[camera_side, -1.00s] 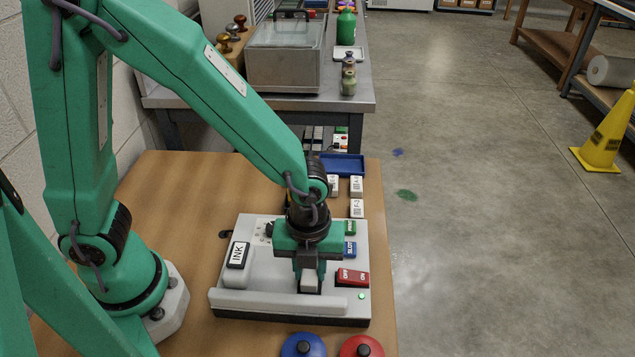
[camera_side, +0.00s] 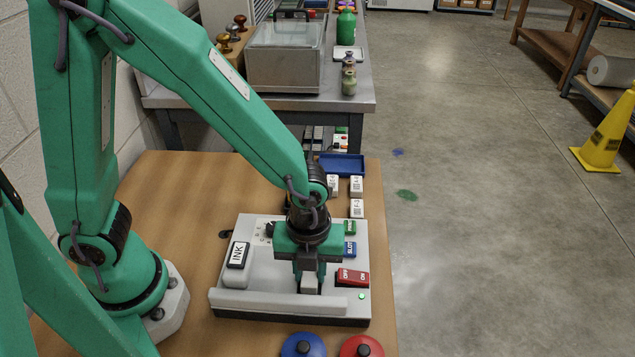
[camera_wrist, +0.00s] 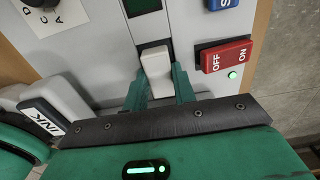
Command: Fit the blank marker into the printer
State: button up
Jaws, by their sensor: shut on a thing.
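The blank marker (camera_side: 309,284) is a plain white block. It also shows in the wrist view (camera_wrist: 155,63). My gripper (camera_side: 310,287) is shut on it, with a green finger (camera_wrist: 158,85) on either side of the block. The printer (camera_side: 262,297) is a pale grey machine on the wooden table. The marker is over the printer's front part, in line with a dark slot with a green area (camera_wrist: 143,8) in the wrist view. Whether the marker's underside touches the printer is hidden.
A red OFF/ON switch (camera_side: 352,277) and a lit green light are right of my gripper. A white INK block (camera_side: 238,256) is on the left. Labelled white blocks (camera_side: 357,208) and a blue tray (camera_side: 343,164) lie behind. Blue (camera_side: 303,345) and red (camera_side: 361,347) round objects are in front.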

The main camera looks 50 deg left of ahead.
jog(key=shift+f, duration=0.1)
jog(key=o, duration=1.1)
jog(key=shift+c, duration=0.2)
jog(key=shift+r, duration=3.9)
jog(key=shift+w+a+r+n, duration=0.1)
jog(key=shift+a+r+n, duration=0.25)
jog(key=shift+n, duration=0.15)
jog(key=s+a+r+n+t, duration=0.2)
jog(key=a+r+n, duration=0.4)
jog(key=n, duration=0.7)
jog(key=s+a+r+n+t, duration=0.2)
jog(key=a+r+n, duration=0.4)
jog(key=a+n, duration=0.4)
jog(key=n+t, duration=0.1)
jog(key=n, duration=0.2)
jog(key=shift+s+a+r+t, duration=0.15)
jog(key=shift+a+t, duration=0.15)
